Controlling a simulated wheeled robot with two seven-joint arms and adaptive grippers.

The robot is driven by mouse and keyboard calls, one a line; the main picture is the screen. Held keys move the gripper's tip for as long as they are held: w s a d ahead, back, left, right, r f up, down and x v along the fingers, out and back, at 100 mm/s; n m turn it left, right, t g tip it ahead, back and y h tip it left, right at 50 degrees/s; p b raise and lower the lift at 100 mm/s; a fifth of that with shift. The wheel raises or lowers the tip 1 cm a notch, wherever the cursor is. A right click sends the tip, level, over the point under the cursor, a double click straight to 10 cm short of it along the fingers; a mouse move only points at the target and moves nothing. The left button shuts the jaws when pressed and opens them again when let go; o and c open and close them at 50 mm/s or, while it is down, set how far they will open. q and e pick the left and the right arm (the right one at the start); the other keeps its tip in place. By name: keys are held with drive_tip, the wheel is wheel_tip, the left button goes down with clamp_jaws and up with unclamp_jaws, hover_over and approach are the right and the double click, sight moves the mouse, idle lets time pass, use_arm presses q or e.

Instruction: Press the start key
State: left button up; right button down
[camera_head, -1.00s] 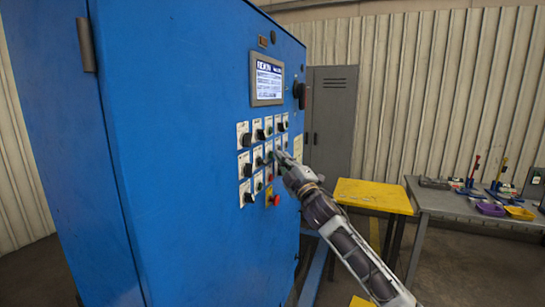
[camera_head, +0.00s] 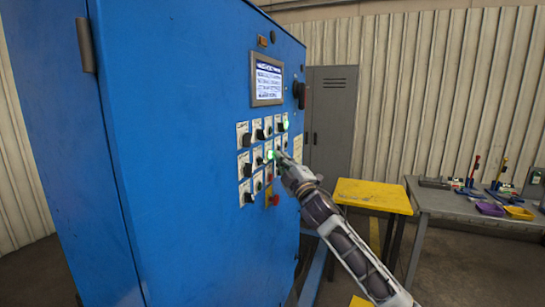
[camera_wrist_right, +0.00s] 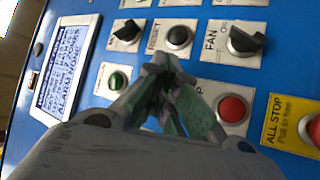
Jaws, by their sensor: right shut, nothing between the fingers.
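My right gripper (camera_head: 278,156) is shut and empty, its fingertips at the blue cabinet's key panel. In the right wrist view, my shut fingers (camera_wrist_right: 165,75) cover the panel between a green button (camera_wrist_right: 117,80) and a red button (camera_wrist_right: 232,108). Whatever key lies behind them is hidden. Whether the tips touch it is unclear. My left gripper is not in view.
Switches crowd round the fingertips, including a black RESET button (camera_wrist_right: 178,38) and FAN knob (camera_wrist_right: 245,42). A red stop button (camera_head: 275,200) on yellow sits below. A screen (camera_head: 267,79) is above. A yellow table (camera_head: 372,195) and grey bench (camera_head: 445,204) stand right.

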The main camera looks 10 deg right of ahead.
drive_tip(key=shift+s, duration=0.1)
drive_tip(key=shift+s+d, duration=0.4)
drive_tip(key=shift+d, duration=0.2)
idle(0.3)
drive_tip(key=shift+s+d+p, duration=0.25)
drive_tip(key=shift+s+d, duration=0.45)
drive_tip(key=shift+d, duration=0.35)
drive_tip(key=shift+s+d+p, duration=0.25)
drive_tip(key=shift+s+d, duration=0.45)
drive_tip(key=shift+d, duration=0.35)
